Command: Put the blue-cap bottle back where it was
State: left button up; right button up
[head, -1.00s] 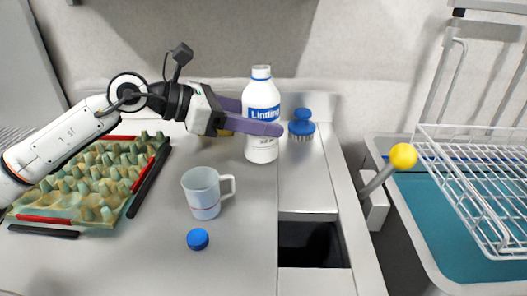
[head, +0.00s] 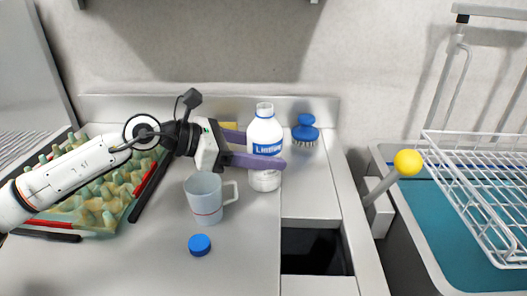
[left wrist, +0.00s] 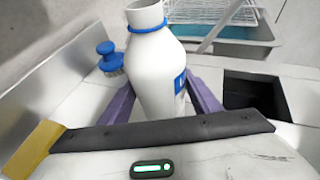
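The white bottle (head: 264,178) has a blue label, a blue ring at its neck and no cap on its open mouth. It is upright at the back of the counter; I cannot tell whether its base touches the surface. It also shows in the left wrist view (left wrist: 155,70). My left gripper (head: 262,152) has its purple fingers on both sides of the bottle's body, closed on it. A blue cap (head: 199,245) lies loose on the counter in front of the mug. My right gripper is in no view.
A mug (head: 204,201) stands left of the bottle. A blue brush (head: 305,130) is behind it to the right. An egg tray (head: 118,212) lies left, partly under my arm. A dark opening (head: 315,252), sink (head: 450,245) and wire rack (head: 478,165) are right. A yellow block (left wrist: 35,148) is behind.

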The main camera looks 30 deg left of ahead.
pick_arm(q)
jog(key=shift+o, duration=1.3)
jog(key=shift+r, duration=0.15)
jog(key=shift+s+a, duration=0.15)
jog(key=shift+a, duration=0.05)
jog(key=b+v, duration=0.2)
jog(key=v, duration=0.9)
jog(key=shift+s+r+b, duration=0.15)
jog(key=shift+s+b, duration=0.1)
jog(key=shift+b, duration=0.15)
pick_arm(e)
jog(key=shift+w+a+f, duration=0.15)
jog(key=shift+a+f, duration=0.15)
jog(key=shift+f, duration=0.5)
